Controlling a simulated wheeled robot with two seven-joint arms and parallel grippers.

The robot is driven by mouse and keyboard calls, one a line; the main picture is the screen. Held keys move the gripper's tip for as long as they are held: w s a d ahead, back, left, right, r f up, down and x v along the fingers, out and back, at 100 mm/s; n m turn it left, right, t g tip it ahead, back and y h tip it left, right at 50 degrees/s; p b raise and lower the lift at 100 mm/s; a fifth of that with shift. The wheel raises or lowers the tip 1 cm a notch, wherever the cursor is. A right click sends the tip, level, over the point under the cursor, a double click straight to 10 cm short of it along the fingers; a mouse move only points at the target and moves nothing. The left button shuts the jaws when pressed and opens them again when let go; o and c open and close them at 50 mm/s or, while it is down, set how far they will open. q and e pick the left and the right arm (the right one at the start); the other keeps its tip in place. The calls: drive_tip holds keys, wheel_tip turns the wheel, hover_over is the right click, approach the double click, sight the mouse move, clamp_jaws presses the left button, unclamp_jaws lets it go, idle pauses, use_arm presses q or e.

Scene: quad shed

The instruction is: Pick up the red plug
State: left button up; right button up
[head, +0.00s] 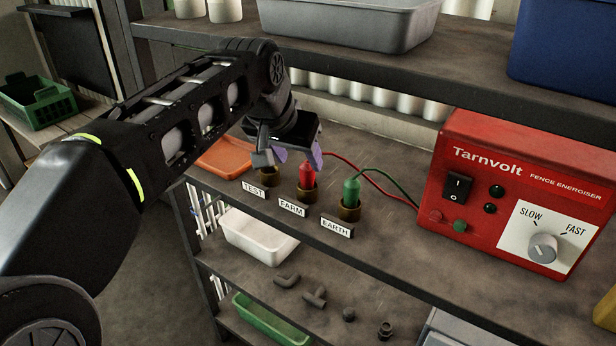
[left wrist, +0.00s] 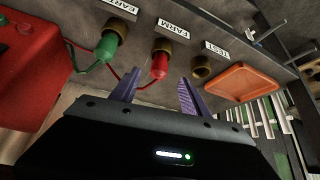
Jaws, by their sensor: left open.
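The red plug (head: 306,172) stands upright in the brass socket behind the FARM label (head: 292,207), with a red lead running back to the energiser. It also shows in the left wrist view (left wrist: 159,66). My left gripper (head: 297,158) is open just above and behind the plug; its purple fingertips show in the left wrist view (left wrist: 156,92), one on each side of the plug's near end. Whether they touch it I cannot tell. The green plug (head: 351,187) sits in the EARTH socket (head: 348,212) to the right. The TEST socket (head: 268,177) is empty. My right gripper is not in view.
The red Tarnvolt energiser (head: 530,190) stands at the right. An orange tray (head: 225,155) lies left of the sockets. An upper shelf (head: 290,30) with a grey bin (head: 350,22) overhangs behind. The green lead (head: 392,186) loops close beside the red one.

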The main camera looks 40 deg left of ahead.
sight(305, 170)
use_arm(q)
drive_tip(key=shift+x, duration=0.8)
drive_tip(key=shift+x, duration=2.65)
drive_tip(key=shift+d, duration=0.1)
clamp_jaws()
